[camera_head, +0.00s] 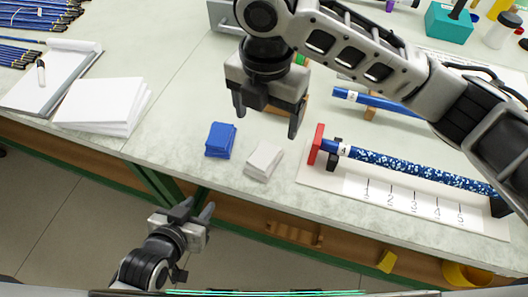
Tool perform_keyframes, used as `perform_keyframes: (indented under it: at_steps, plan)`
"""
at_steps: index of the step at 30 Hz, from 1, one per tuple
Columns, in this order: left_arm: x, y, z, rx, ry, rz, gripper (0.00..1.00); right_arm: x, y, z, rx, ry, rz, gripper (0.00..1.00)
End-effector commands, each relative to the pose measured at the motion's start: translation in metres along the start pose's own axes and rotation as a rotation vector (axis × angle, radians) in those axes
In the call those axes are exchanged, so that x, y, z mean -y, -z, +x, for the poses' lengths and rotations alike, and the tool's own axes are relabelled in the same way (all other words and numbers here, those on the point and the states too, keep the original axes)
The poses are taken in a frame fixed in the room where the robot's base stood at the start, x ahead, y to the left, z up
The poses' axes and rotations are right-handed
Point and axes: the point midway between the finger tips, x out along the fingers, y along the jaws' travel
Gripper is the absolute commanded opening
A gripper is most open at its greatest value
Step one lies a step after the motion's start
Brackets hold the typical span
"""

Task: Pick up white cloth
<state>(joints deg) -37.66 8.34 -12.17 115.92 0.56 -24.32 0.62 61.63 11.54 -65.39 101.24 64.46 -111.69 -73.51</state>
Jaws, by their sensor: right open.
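The white cloth (264,161) lies folded on the table near its front edge, just right of a folded blue cloth (220,140). My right gripper (265,119) hangs above and behind the cloths, with its fingers spread, open and empty. It looks apart from both cloths. My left gripper (197,214) is low at the front left, in front of the table edge and away from the cloths. Its two fingers stand apart with nothing between them.
A white board with a numbered scale (345,187) carries a speckled blue rod (420,173) against a red stop (316,144), right of the white cloth. Stacked paper (100,103), a clipboard (50,75) and blue rods (40,18) lie at left. A teal box (449,22) stands back right.

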Motion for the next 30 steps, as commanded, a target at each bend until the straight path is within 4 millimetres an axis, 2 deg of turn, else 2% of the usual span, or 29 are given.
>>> perform_keyframes:
  at_steps: [3,9,17,25,30]
  plan:
    - [-0.001,-0.004,-0.001,0.008,-0.001,-0.001,0.36,0.001,0.001,0.029,-0.004,0.002,0.002,0.79]
    - [-0.001,-0.006,-0.002,0.011,-0.003,-0.003,0.36,0.0,0.0,0.065,-0.002,0.0,0.003,0.79]
    - [-0.002,0.0,-0.003,0.0,-0.003,-0.003,0.36,-0.002,0.0,0.084,-0.001,-0.003,0.003,0.79]
    - [-0.001,0.005,-0.002,-0.009,-0.002,0.0,0.36,-0.005,-0.001,0.123,-0.002,-0.002,0.003,0.79]
    - [0.0,0.004,0.0,-0.007,-0.001,0.001,0.36,-0.005,-0.001,0.131,0.0,-0.005,0.003,0.79]
